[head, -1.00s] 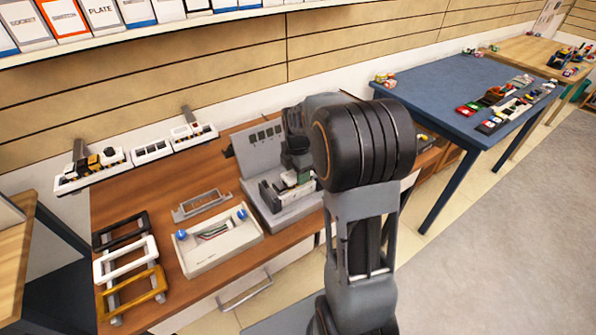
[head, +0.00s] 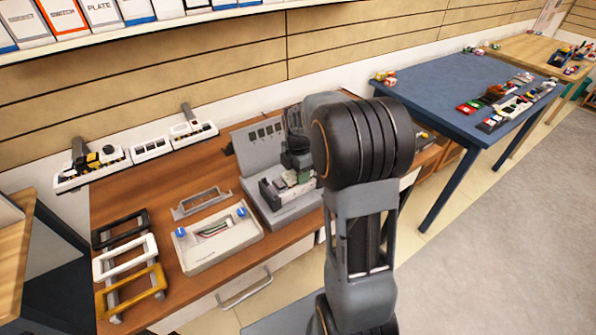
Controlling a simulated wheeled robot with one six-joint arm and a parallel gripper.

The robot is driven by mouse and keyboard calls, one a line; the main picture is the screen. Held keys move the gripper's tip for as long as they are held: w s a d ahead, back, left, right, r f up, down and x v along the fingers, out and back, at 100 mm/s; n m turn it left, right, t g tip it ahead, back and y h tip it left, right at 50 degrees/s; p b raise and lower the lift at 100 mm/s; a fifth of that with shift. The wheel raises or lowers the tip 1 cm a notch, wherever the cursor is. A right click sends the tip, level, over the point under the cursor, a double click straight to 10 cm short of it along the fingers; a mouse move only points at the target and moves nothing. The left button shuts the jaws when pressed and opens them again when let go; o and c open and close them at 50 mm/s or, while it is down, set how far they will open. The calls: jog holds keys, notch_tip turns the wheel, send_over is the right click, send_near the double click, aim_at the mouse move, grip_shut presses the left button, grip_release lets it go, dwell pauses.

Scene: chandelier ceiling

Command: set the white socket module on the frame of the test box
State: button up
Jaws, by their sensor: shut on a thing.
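My gripper (head: 291,182) is down in the open grey case (head: 292,211), on the right part of the brown bench. It is shut on a small pale piece (head: 291,177), which looks like the white socket module. The piece is small and partly hidden by the jaws, and I cannot tell whether it touches the case. The white test box (head: 236,250) with blue knobs and loose wires stands left of the case. A grey frame (head: 184,212) lies on the bench behind the box.
White module trays (head: 152,150) line the back. A blue table (head: 440,80) stands right. Bare bench lies behind the grey frame.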

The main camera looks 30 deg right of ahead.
jog(key=o, duration=1)
jog(key=shift+r, duration=0.2)
jog(key=shift+r+p, duration=2.45)
jog(key=shift+r, duration=0.45)
